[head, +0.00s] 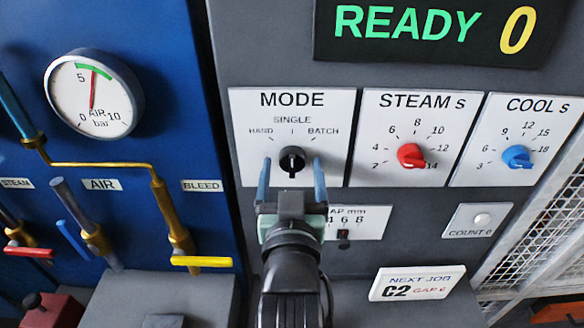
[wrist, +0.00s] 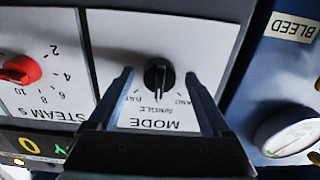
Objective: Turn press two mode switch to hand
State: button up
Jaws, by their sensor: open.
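The mode switch (head: 292,161) is a black knob on a white MODE plate (head: 245,110) marked HAND, SINGLE and BATCH. Its light mark appears to point up, toward SINGLE. In the wrist view the knob (wrist: 157,78) shows upside down, with its ridge in line with SINGLE. My gripper (head: 292,168) is open, with one blue-grey finger left and one right of the knob. A gap shows on both sides in the wrist view (wrist: 158,74). I cannot tell how far the fingertips are from the plate. No press number is visible.
The red STEAM knob (head: 411,156) and blue COOL knob (head: 517,157) are to the right. A display (head: 430,28) reads READY 0. Left are an air gauge (head: 94,94) and the yellow BLEED handle (head: 201,261).

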grip_shut()
dwell(0.3)
jog(key=shift+n, duration=0.4)
jog(key=n+b, duration=0.1)
jog(key=n, duration=0.2)
jog(key=shift+n, duration=0.3)
jog(key=shift+n+b, duration=0.6)
jog(key=shift+n, duration=1.7)
grip_release()
